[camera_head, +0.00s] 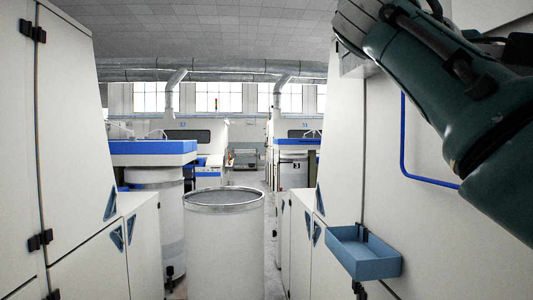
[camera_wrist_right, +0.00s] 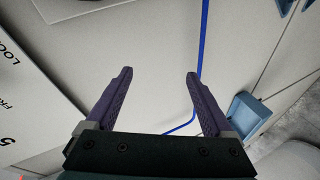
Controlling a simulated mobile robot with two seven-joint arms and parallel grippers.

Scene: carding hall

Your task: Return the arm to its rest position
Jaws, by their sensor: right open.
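My right arm (camera_head: 440,75) comes in from the right in the head view and reaches up across the top right corner, in front of the white machine panels. Its fingers cannot be made out clearly there. In the right wrist view my right gripper (camera_wrist_right: 160,72) is open, with two dark purple fingers spread apart and nothing between them. A pale panel lies beyond the fingertips. My left gripper is in neither view.
A blue tray (camera_head: 364,254) juts from the right-hand panel, near a blue rail (camera_head: 404,150). A large pale can (camera_head: 224,245) stands in the aisle between white cabinets (camera_head: 70,150) on the left and the machine on the right. A narrow strip of floor shows beyond.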

